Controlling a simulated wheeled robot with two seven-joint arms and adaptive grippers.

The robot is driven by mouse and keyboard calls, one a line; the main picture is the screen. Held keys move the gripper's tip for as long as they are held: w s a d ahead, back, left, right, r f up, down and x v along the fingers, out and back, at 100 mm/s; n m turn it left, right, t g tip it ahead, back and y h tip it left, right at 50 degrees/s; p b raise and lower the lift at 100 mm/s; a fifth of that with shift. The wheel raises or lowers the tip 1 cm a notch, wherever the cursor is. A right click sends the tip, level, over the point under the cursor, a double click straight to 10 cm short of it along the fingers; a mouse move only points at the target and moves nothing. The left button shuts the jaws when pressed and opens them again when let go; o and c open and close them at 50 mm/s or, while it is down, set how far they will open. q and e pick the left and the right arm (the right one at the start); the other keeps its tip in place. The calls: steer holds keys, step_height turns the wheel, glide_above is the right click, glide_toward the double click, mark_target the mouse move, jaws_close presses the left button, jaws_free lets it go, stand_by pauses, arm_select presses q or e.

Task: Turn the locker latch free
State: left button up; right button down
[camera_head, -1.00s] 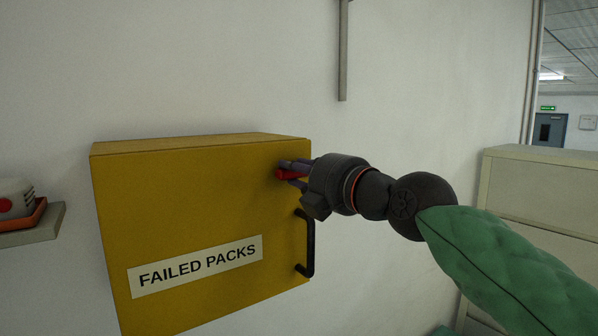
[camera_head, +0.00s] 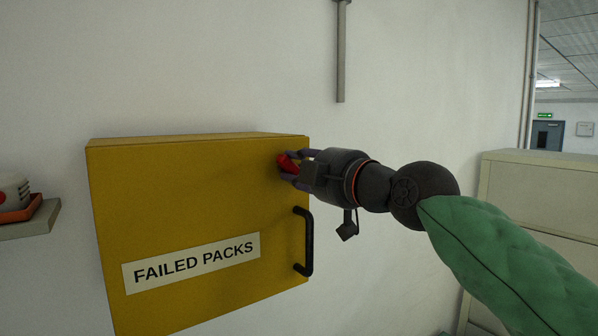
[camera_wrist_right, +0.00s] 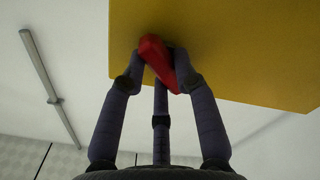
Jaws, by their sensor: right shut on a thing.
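The yellow locker (camera_head: 190,195) with a "FAILED PACKS" label (camera_head: 192,262) is on the white wall in the head view. Its door looks closed. The red latch (camera_head: 286,163) is near the upper right corner of its front and looks tilted. My right gripper (camera_head: 292,166) is shut on the latch, its fingers around it. In the right wrist view the red latch (camera_wrist_right: 158,60) sits between the purple-grey fingers against the yellow door (camera_wrist_right: 230,50). Part of the latch is hidden by the fingers. My left gripper is out of view.
A black handle (camera_head: 309,242) is on the door below the latch. A shelf (camera_head: 32,222) with a white and red device (camera_head: 12,194) is at the left. A beige cabinet (camera_head: 535,195) stands at the right. A grey wall rail (camera_head: 341,55) is above.

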steer(key=m, duration=0.4)
steer(key=shift+f+m, duration=0.1)
steer(key=shift+m, duration=0.2)
steer(key=m, duration=0.4)
steer(key=shift+m, duration=0.3)
steer(key=c, duration=0.9)
jaws_free()
steer(key=shift+w+f, duration=0.1)
steer(key=shift+c, duration=0.2)
steer(key=v, duration=1.2)
